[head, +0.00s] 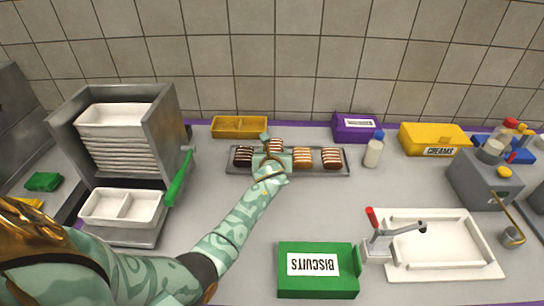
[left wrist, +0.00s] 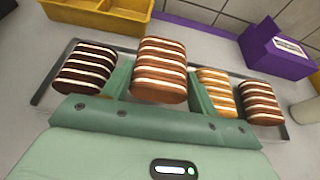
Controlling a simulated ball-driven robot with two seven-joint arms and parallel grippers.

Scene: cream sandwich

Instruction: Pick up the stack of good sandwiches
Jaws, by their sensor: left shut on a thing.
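My left gripper (head: 271,160) reaches over a grey metal tray (head: 235,174). It is shut on a brown sandwich stack with pale cream layers (left wrist: 160,70), whose top also shows in the head view (head: 275,145). This stack looks higher and nearer the camera than the others in the left wrist view; its underside is hidden. On the tray a dark chocolate stack (left wrist: 85,68) stands to the left. A golden stack (left wrist: 215,92) and a reddish-brown stack (left wrist: 261,103) stand to the right. My right gripper is not in view.
A yellow divided tray (head: 240,126) and a purple box (head: 353,127) stand behind the grey tray. A white bottle (head: 373,153) is at its right. A green biscuits box (head: 318,285) is in front. A grey dispenser of white trays (head: 122,145) stands left.

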